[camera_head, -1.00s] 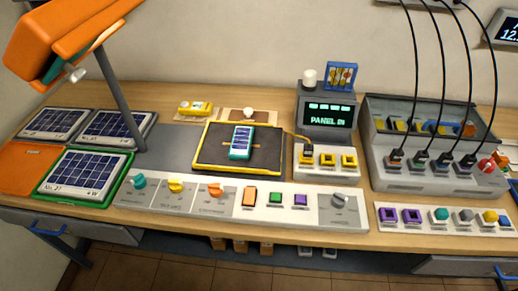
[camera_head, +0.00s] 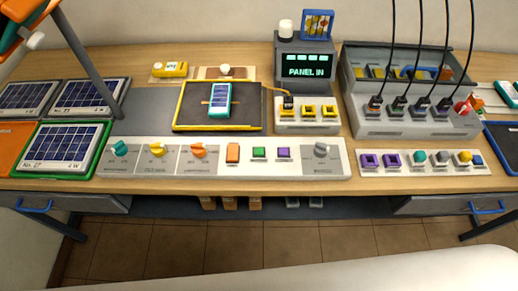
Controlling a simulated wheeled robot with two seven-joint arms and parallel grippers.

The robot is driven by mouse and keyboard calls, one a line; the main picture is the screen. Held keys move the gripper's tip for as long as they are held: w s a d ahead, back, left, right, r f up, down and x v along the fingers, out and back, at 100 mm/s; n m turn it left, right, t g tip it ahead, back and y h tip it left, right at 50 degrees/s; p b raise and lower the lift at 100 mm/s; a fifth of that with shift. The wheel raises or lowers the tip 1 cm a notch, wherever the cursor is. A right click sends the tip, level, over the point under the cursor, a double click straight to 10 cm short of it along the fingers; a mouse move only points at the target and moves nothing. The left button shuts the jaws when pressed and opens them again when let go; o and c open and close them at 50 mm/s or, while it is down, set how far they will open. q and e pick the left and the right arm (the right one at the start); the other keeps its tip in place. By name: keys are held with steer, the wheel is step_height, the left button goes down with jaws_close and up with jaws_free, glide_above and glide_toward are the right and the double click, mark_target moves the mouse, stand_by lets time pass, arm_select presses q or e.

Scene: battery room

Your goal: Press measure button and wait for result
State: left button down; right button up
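A long white control strip (camera_head: 130,171) runs along the bench front. It carries an orange rocker or button (camera_head: 233,152), a green button (camera_head: 259,152), a purple button (camera_head: 283,152) and several knobs. Their labels are too small to read, so I cannot tell which is the measure button. The grey display unit (camera_head: 306,45) behind shows "PANEL IN" (camera_head: 306,67) in green. A small solar panel (camera_head: 220,98) with a teal frame lies on the black, yellow-edged mat (camera_head: 192,119). Neither gripper is in view.
An orange lamp (camera_head: 20,10) on a grey post stands at the left above several larger solar panels (camera_head: 62,147). A grey unit with black cables (camera_head: 415,125) is at the right, behind a strip with purple sockets (camera_head: 380,160). The floor in front is clear.

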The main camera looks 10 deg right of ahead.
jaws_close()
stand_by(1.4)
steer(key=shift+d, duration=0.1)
